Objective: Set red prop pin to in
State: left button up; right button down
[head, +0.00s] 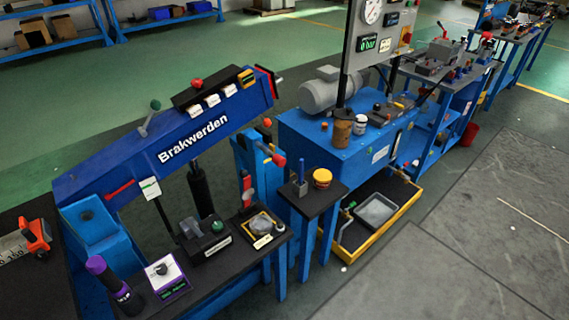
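The blue crane arm marked Brakwerden (190,140) slopes up to the right over a dark bench. A red-ended pin-like part (278,160) sticks out sideways near the top of a blue post (249,172) under the arm's raised end. A red bar (119,190) lies along the arm's lower left side. I cannot tell for sure which of these is the prop pin, or how deep either one sits. Neither of my grippers is in view.
The dark bench (215,262) carries a purple-topped cylinder (108,274), a dial box (165,272) and a black box with a green knob (207,238). A small stand (318,200) holds a yellow-lidded jar (322,178). A blue pump unit (350,150) stands behind. Floor at right is clear.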

aim_at(277, 159)
jog(key=u, duration=0.05)
jog(key=k, duration=0.5)
jog(key=z, duration=0.85)
jog(key=i, duration=1.55)
jog(key=u, duration=0.5)
